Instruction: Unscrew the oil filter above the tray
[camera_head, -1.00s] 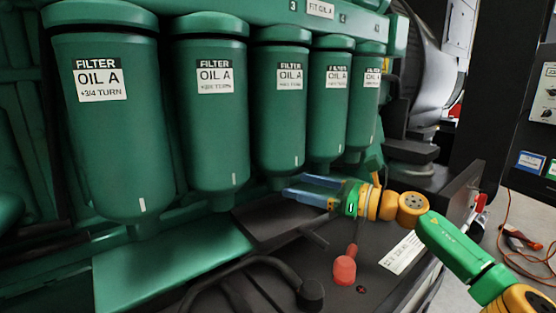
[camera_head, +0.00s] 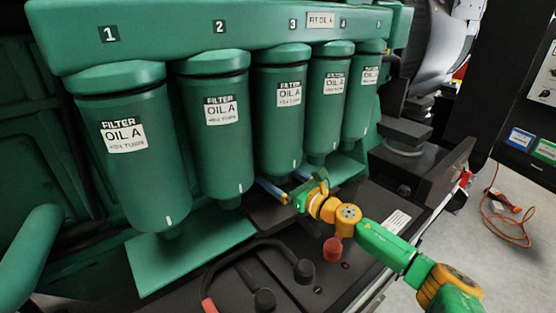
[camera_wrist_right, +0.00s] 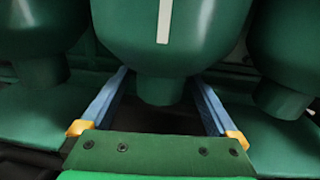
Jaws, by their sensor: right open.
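A row of green oil filters labelled "OIL A" hangs from a manifold (camera_head: 250,38) numbered 1 onward. The third filter (camera_head: 281,125) has a white mark near its bottom; a filter with such a mark fills the top middle of the right wrist view (camera_wrist_right: 205,25). My right gripper (camera_head: 277,184) is at the third filter's lower end, open. In the wrist view its blue fingers (camera_wrist_right: 158,105) lie either side of the narrow bottom neck, apart from it. A dark flat surface (camera_head: 262,214) lies below, between green plates; I cannot tell if it is the tray.
The first filter (camera_head: 140,150), second filter (camera_head: 217,140) and fourth filter (camera_head: 326,110) hang close on both sides. A green plate (camera_head: 165,265) lies below at left. A red knob (camera_head: 333,250) and a black curved hose (camera_head: 245,252) are in front. An orange cable lies on the floor at right.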

